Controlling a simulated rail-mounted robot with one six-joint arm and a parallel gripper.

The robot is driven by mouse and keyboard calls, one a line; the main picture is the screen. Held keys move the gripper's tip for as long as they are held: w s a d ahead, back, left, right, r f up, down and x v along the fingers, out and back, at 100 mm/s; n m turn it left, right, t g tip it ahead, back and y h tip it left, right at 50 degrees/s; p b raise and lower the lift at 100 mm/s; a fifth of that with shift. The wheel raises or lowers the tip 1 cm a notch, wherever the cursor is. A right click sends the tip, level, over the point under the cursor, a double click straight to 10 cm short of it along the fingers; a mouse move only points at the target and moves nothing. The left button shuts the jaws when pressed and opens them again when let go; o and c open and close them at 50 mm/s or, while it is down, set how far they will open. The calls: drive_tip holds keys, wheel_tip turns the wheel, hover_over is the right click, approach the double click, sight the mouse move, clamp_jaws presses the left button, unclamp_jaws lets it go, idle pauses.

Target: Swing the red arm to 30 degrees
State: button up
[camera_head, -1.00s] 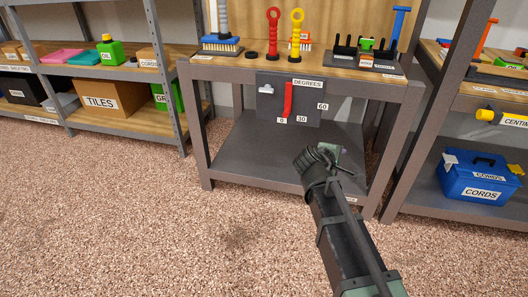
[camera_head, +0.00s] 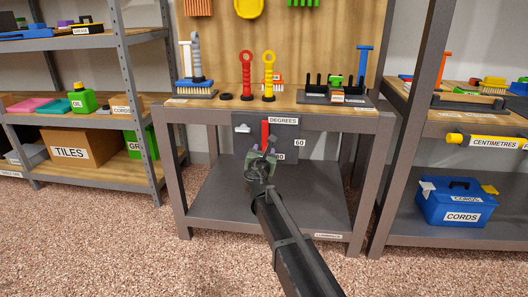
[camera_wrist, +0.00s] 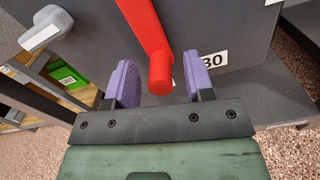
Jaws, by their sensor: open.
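The red arm (camera_head: 265,131) hangs on the dark grey panel (camera_head: 244,146), under the white DEGREES label (camera_head: 283,121). The 30 label (camera_head: 280,157) is partly covered and the 60 label (camera_head: 299,142) is clear; the 0 label is hidden behind my gripper (camera_head: 264,149). In the wrist view, the red arm (camera_wrist: 145,22) ends in a round red peg (camera_wrist: 160,72). My gripper (camera_wrist: 160,78) is open, with a purple pad on each side of the peg and a gap to both. The 30 label (camera_wrist: 212,59) is right of the peg.
A light grey knob (camera_wrist: 47,27) sticks out of the panel to the left of the red arm. The bench's lower shelf (camera_head: 315,195) is bare. Table legs stand either side. A blue CORDS toolbox (camera_head: 455,203) sits on the right shelf.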

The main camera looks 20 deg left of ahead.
drive_tip(key=shift+w+a, duration=0.15)
drive_tip(key=shift+w, duration=0.55)
clamp_jaws()
drive_tip(key=shift+s, duration=0.1)
